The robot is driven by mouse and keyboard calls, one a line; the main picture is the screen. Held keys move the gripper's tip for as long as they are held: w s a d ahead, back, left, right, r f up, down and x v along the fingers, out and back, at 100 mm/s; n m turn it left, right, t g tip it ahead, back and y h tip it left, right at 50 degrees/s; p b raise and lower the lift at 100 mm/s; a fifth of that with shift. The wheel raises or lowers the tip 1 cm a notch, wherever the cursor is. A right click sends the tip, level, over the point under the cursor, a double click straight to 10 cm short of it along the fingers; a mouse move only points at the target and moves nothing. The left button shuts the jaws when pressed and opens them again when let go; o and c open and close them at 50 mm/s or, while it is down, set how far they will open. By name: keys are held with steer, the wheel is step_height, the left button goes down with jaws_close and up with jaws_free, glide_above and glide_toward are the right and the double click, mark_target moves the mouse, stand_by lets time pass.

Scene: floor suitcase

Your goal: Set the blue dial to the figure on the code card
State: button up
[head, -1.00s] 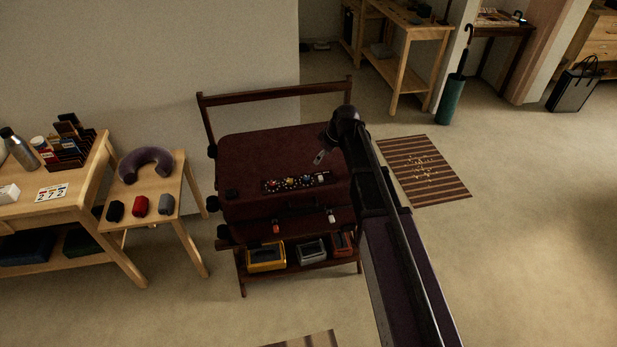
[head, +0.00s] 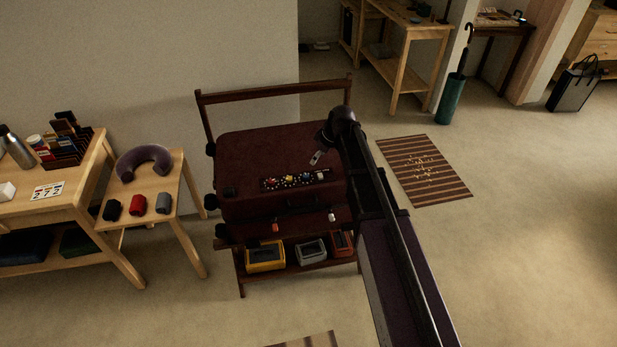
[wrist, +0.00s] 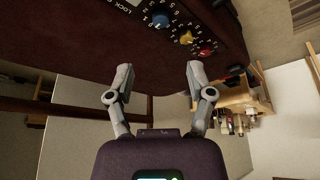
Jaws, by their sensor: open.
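The dark red suitcase (head: 250,150) lies on a wooden rack. Its dial panel shows a blue dial (wrist: 161,19), a yellow dial (wrist: 186,37) and a red dial (wrist: 206,50) in the wrist view. The blue dial (head: 307,178) is the rightmost coloured one in the head view. My gripper (wrist: 160,80) is open and empty, its fingers apart from the dials. In the head view my gripper (head: 317,158) hangs above the suitcase, behind the panel's right part. The code card (head: 47,190) lies on the left table; its coloured figures are too small to read surely.
A side table (head: 154,184) with a purple neck pillow (head: 145,158) and several small rolled items stands left of the rack. Yellow, grey and red boxes sit on the rack's lower shelf. A striped rug (head: 420,170) and open floor lie to the right.

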mark_target(307, 175)
steer(key=shift+b+x, duration=4.9)
steer(key=shift+x, duration=0.75)
steer(key=shift+r, duration=0.1)
jaws_close()
